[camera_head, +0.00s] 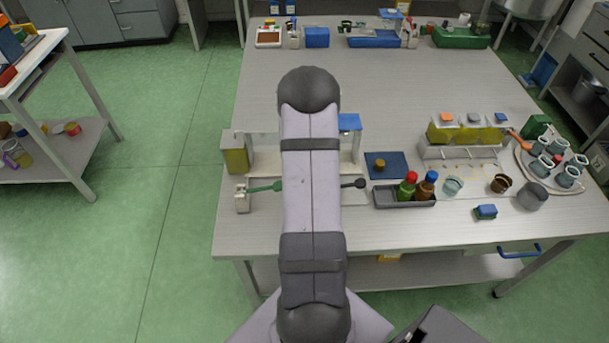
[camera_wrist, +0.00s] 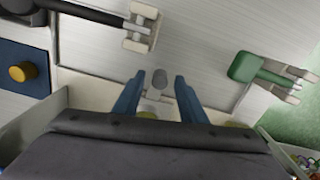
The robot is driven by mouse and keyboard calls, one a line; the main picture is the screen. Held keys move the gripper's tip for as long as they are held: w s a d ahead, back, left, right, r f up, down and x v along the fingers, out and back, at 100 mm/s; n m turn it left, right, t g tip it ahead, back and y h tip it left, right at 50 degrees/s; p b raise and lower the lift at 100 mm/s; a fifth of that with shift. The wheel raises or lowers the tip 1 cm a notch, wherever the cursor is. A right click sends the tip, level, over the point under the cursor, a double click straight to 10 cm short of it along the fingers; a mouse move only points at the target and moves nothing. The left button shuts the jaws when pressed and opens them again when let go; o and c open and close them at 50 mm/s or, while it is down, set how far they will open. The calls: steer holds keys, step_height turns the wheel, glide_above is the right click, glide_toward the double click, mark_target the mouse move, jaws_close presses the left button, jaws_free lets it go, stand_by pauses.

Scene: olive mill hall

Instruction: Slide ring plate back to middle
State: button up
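My gripper (camera_wrist: 159,80) shows in the wrist view as two blue fingers, spread apart. A small grey round-topped piece (camera_wrist: 160,79) sits between the fingertips, with a gap on both sides. I cannot tell whether it belongs to the ring plate, and no ring plate can be clearly made out. Below is a cream fixture (camera_wrist: 85,97), largely covered by the gripper body. In the head view my arm hides the gripper and most of this pale fixture (camera_head: 264,160); a blue block (camera_head: 349,122) shows at its right.
A green-handled tool (camera_head: 265,187) and a dark round-ended one (camera_head: 354,183) lie either side of my arm. A blue mat (camera_head: 397,159) with a brass knob (camera_head: 380,165) and a bottle tray (camera_head: 405,203) are to the right. The table's back middle is clear.

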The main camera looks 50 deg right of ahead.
steer(key=shift+r+b, duration=0.85)
steer(key=shift+r, duration=2.7)
steer(key=shift+w+a+f, duration=0.2)
steer(key=shift+w+a, duration=0.05)
steer(key=w+a+r+n+t+h+b, duration=0.1)
steer(key=w+a+r+n+t+b, duration=0.15)
steer(key=w+a+b, duration=0.55)
steer(key=w+a+n+b, duration=0.1)
steer(key=a+n+b, duration=0.3)
steer(key=a, duration=1.4)
steer(key=s+a+f+n, duration=0.2)
steer(key=s+a+f, duration=0.1)
steer(key=s+a, duration=0.35)
steer(key=s+f+m+g+y, duration=0.1)
steer(key=s+f+g, duration=0.1)
steer(key=s+f, duration=0.7)
steer(key=s, duration=0.4)
steer(key=shift+s+a+f+b, duration=0.15)
steer(key=shift+s+a+b, duration=0.15)
steer(key=shift+b, duration=0.1)
